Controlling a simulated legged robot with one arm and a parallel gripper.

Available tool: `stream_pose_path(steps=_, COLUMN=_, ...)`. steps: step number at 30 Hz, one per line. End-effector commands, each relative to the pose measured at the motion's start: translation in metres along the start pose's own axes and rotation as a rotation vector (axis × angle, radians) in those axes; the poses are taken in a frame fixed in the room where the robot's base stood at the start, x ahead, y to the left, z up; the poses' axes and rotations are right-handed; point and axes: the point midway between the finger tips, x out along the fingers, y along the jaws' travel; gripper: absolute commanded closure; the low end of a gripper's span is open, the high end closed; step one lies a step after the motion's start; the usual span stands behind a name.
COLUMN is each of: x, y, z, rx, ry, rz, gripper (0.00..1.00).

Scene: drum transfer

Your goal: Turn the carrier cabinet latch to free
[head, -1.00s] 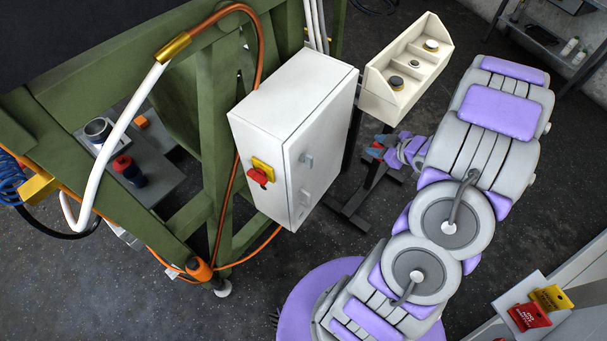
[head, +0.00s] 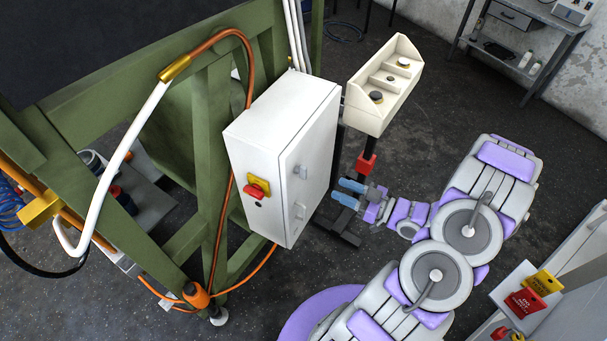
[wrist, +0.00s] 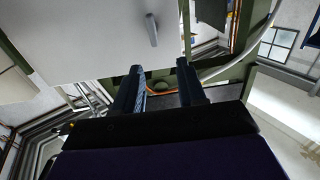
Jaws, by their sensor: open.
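The white cabinet (head: 265,190) is fixed to the green frame. In the wrist view, the cabinet's white face (wrist: 85,35) fills the upper left, with a grey fitting (wrist: 152,30) beyond my spread fingers (wrist: 160,72).
A yellow-and-red switch (head: 257,187) is on the cabinet's left face. A white hose (head: 122,150) loops at left. Red and yellow tags (head: 525,303) hang at lower right.

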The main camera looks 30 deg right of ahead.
Motion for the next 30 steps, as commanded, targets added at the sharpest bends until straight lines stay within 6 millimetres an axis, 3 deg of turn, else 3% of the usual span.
stream_pose_path(steps=18, x=0.093, y=-0.008, z=0.0, rx=-0.007, ry=-0.007, rz=-0.003, gripper=0.6)
stream_pose_path(steps=30, x=0.126, y=0.0, z=0.001, rx=0.0, ry=-0.001, rz=0.0, gripper=0.6)
